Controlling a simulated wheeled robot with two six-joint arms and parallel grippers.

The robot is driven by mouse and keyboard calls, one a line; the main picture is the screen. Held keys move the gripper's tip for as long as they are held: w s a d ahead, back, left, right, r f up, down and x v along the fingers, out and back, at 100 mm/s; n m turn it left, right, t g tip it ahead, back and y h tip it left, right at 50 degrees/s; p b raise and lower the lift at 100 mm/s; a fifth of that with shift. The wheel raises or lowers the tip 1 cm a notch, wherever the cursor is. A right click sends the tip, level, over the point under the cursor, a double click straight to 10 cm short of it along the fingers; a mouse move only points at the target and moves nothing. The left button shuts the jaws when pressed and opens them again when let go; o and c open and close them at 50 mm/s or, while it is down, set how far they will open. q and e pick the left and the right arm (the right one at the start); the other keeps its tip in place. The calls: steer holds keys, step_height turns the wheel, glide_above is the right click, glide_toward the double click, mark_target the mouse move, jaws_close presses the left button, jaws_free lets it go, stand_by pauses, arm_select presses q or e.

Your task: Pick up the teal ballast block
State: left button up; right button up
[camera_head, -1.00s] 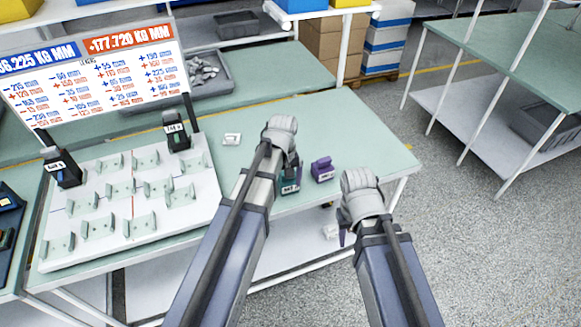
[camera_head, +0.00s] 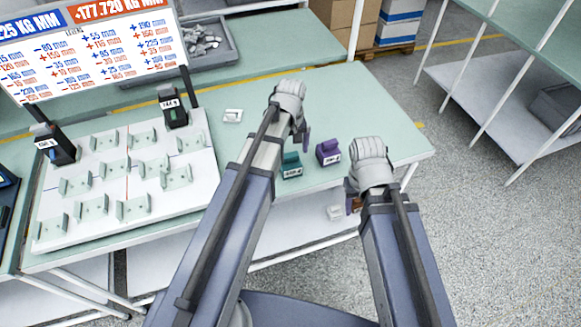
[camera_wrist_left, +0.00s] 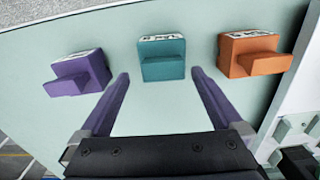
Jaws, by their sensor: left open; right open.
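The teal ballast block (camera_head: 291,165) stands on the green bench top, just right of my left forearm in the head view. In the left wrist view the teal block (camera_wrist_left: 162,58) is upper centre, with a white label on top and a ledge facing the gripper. My left gripper (camera_wrist_left: 161,82) is open, its two purple fingers pointing toward the block with a finger to each side, lower in the picture. Nothing is between them. In the head view my left gripper (camera_head: 303,132) is partly hidden by its own wrist. My right gripper (camera_head: 353,188) is at the bench's front edge, its fingers mostly hidden.
A purple block (camera_head: 328,152) and an orange block (camera_wrist_left: 254,54) flank the teal one. A white board with upright holders (camera_head: 125,185) and two black blocks stands left. A grey tray (camera_head: 215,50) lies behind. The bench's right end is clear.

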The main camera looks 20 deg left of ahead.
mark_target(290, 162)
arm_select(q)
steer(key=shift+f, duration=0.2)
steer(key=f+b, duration=0.5)
steer(key=shift+s+f, duration=0.2)
steer(key=shift+s, duration=0.2)
steer(key=shift+r, duration=0.1)
steer(key=c, duration=1.6)
